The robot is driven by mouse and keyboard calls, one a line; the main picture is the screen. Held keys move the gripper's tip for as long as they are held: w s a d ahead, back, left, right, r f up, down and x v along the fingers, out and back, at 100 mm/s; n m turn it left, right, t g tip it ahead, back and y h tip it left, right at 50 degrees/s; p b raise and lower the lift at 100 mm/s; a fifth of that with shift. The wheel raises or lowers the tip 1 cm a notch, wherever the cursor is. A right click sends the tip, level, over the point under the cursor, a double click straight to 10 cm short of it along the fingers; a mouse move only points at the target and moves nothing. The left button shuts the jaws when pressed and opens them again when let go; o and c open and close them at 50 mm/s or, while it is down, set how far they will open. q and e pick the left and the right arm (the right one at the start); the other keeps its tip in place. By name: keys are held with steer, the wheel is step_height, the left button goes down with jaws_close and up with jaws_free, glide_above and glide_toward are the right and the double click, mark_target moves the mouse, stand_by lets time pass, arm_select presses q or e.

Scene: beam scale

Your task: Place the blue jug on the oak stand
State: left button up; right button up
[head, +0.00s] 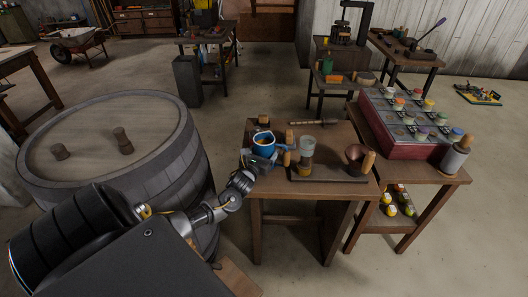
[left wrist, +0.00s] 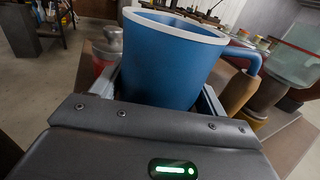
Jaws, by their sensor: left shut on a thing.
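The blue jug (head: 264,138) with a white rim is upright at the left side of the small wooden table. My left gripper (head: 259,157) is shut on it, one finger on each side. In the left wrist view the jug (left wrist: 168,62) fills the middle between the fingers, its handle to the right. I cannot tell whether its base touches the table. I cannot make out the oak stand for certain; a low dark wooden board (head: 330,173) bears a glass jar and a copper cup. My right gripper is not in view.
On the board, the glass jar (head: 306,152) and the copper cup (head: 355,155) stand right of the jug. A small wooden block (head: 264,121) lies behind it. A large barrel (head: 165,180) stands left. A red rack of jars (head: 405,150) is on the right-hand table.

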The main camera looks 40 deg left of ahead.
arm_select(q)
steer(key=shift+r, duration=0.15)
steer(key=o, duration=1.2)
steer(key=shift+f, duration=0.25)
steer(key=o, duration=0.4)
steer(key=shift+r, duration=0.1)
steer(key=shift+r, duration=0.15)
steer(key=v, duration=1.2)
steer(key=shift+s, duration=0.1)
